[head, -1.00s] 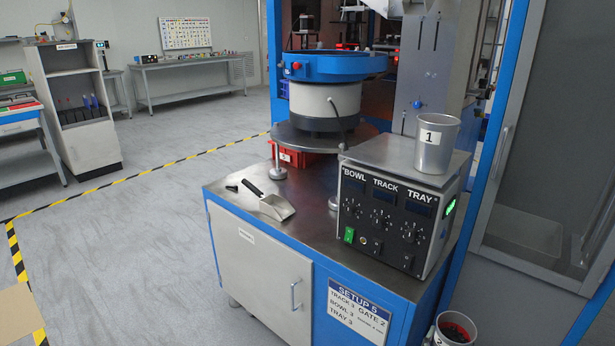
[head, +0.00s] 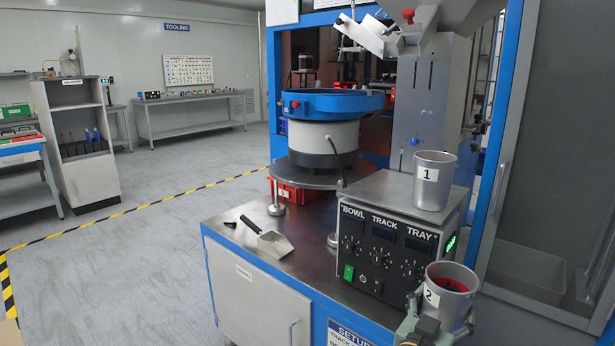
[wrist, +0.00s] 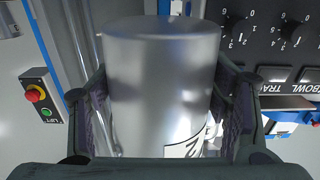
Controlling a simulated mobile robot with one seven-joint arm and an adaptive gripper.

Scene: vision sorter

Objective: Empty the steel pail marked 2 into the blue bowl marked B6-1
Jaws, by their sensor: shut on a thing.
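The steel pail marked 2 (head: 453,291) is at the lower right in the head view, upright, with red and dark contents showing inside its rim. My gripper (head: 422,322) is shut on this pail, its fingers at the pail's side. In the wrist view the pail (wrist: 162,85) fills the middle between my two fingers (wrist: 165,110), and part of its label shows at the lower right. The blue bowl (head: 333,98) sits on a pale drum behind the control box. No B6-1 mark is readable on it.
The control box (head: 385,262) carries a second pail marked 1 (head: 434,180), close to the held pail. A metal scoop (head: 274,243) lies on the steel bench top (head: 235,250). A metal chute (head: 362,35) hangs above the bowl. A grey glazed door is at right.

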